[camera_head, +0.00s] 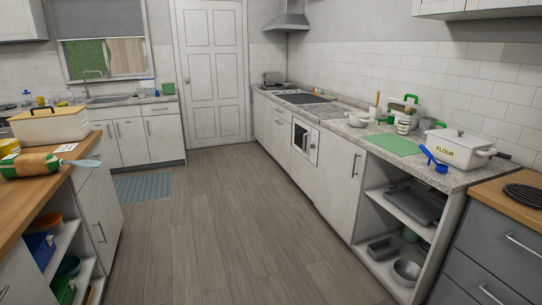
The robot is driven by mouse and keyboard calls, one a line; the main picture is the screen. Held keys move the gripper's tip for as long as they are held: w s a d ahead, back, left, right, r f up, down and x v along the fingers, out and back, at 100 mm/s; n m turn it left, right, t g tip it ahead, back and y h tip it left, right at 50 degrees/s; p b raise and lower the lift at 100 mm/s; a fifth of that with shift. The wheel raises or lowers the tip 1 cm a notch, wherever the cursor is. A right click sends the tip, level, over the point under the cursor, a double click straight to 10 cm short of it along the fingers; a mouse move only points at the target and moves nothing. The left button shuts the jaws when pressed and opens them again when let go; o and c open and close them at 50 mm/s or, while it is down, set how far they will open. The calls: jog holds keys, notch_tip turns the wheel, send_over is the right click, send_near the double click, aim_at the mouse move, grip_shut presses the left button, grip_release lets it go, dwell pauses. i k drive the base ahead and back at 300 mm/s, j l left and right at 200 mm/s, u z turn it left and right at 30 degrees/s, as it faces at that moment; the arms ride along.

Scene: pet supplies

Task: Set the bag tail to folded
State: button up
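A bag (30,165) with green and brown-orange parts, which looks like a bagged loaf, lies on the wooden counter (22,212) at the left. A pale blue-grey tail (81,163) sticks out from its right end. The tail looks stretched out straight, not folded, and reaches to about the counter's edge. The bag's left end is close to the picture's left edge. My gripper is not in view.
A cream bin with a wooden lid (50,125) stands behind the bag. Open shelves (68,240) hold bowls and packs below. The right counter carries a flour tin (458,148) and a green board (391,145).

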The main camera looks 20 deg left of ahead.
aim_at(84, 164)
jog(key=i+u, duration=0.35)
jog(key=i, duration=0.15)
jog(key=i+u, duration=0.35)
jog(key=i, duration=0.15)
jog(key=i+l+u, duration=0.6)
jog(key=u, duration=0.15)
jog(key=i+l+u, duration=0.75)
